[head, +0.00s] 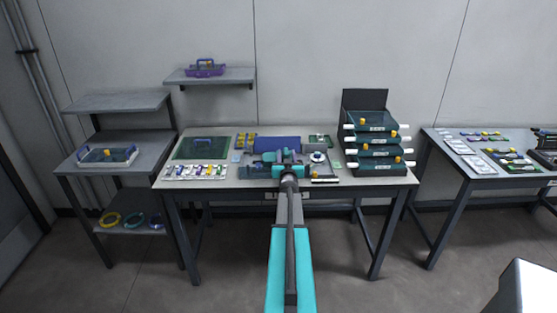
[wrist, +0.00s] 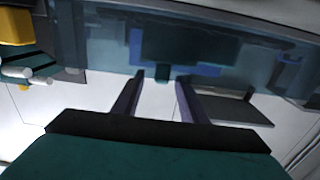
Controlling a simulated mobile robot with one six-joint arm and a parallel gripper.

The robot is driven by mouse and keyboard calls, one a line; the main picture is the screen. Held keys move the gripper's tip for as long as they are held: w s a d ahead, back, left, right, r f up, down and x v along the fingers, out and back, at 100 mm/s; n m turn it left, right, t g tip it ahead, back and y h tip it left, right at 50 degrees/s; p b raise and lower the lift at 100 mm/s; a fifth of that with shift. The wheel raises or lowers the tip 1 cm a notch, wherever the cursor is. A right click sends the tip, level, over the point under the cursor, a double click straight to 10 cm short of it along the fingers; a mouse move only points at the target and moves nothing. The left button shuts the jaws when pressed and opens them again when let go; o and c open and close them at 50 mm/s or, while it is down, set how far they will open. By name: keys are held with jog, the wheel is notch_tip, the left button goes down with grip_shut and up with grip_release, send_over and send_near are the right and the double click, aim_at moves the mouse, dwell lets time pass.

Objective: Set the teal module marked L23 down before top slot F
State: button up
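My gripper (head: 283,158) is over the middle of the central workbench in the head view. In the wrist view its two dark fingers (wrist: 161,75) stand apart with a pale gap between them. A dark teal block (wrist: 175,45) with blue edges shows just past the fingertips. I cannot tell whether it is held or lies beyond, or whether it is the L23 module, as no marking is readable. The stacked rack (head: 374,168) with dark teal tiers and white side handles stands at the bench's right end. Its labels are too small to read, so slot F cannot be picked out.
A green mat (head: 201,148) and a row of small parts (head: 195,171) lie on the bench's left. A blue panel (head: 277,144) is behind my gripper. A shelf (head: 210,76) holds a purple tray (head: 204,69). Another table (head: 480,170) with cards stands at right.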

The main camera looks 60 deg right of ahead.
jog(key=shift+w+d, duration=0.4)
jog(key=shift+d, duration=0.15)
jog(key=shift+c, duration=0.3)
grip_shut()
